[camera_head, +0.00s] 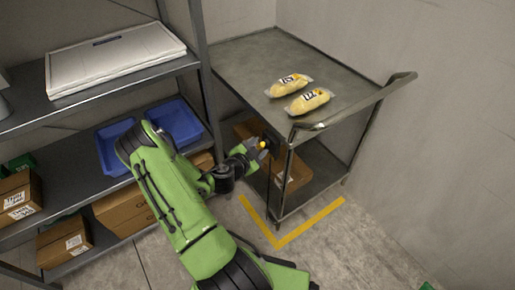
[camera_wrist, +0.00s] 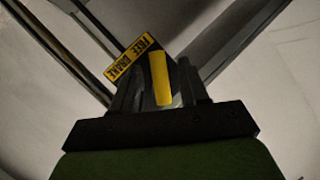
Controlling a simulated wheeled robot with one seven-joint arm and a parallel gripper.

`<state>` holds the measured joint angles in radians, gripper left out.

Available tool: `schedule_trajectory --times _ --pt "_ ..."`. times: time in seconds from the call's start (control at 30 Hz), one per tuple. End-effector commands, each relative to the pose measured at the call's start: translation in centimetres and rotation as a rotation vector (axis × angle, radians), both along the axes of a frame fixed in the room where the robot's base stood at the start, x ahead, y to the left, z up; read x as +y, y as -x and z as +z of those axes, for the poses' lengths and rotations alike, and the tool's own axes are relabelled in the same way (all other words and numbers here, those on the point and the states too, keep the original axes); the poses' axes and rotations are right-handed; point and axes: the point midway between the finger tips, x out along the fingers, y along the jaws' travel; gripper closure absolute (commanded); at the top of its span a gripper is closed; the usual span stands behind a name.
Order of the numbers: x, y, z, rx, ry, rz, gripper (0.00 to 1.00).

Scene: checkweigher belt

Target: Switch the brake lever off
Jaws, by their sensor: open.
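The yellow brake lever (camera_wrist: 160,78) stands between the two fingers of my gripper (camera_wrist: 158,90) in the wrist view. Its label (camera_wrist: 135,57), yellow with black letters reading FREE and BRAKE, is just behind and to the left of it. The fingers are open, one on each side of the lever; I cannot tell whether either touches it. In the head view my gripper (camera_head: 258,146) is at the near left corner post of the steel cart, and a small yellow bit of the lever (camera_head: 262,145) shows there. The lever's base is hidden.
The cart (camera_head: 240,62) carries two yellow packs (camera_head: 288,85) on top and has a push handle (camera_head: 350,108) at its right. A cardboard box (camera_head: 296,172) is on its lower shelf. A shelf rack (camera_head: 200,60) stands close on the left. Yellow floor tape (camera_head: 310,223) marks the cart's corner.

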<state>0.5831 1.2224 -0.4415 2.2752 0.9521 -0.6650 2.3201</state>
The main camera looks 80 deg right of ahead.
Motion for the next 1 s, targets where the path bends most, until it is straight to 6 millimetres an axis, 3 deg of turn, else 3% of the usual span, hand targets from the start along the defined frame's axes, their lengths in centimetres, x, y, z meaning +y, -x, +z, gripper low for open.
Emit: schedule_trajectory --times 0.2,0.5,1.0 --pt "-0.09 -0.01 -0.08 0.000 -0.001 0.001 0.56" --pt "-0.06 0.00 -0.08 0.000 -0.001 0.001 1.00" --pt "-0.05 0.11 0.13 0.041 -0.037 -0.003 1.00"
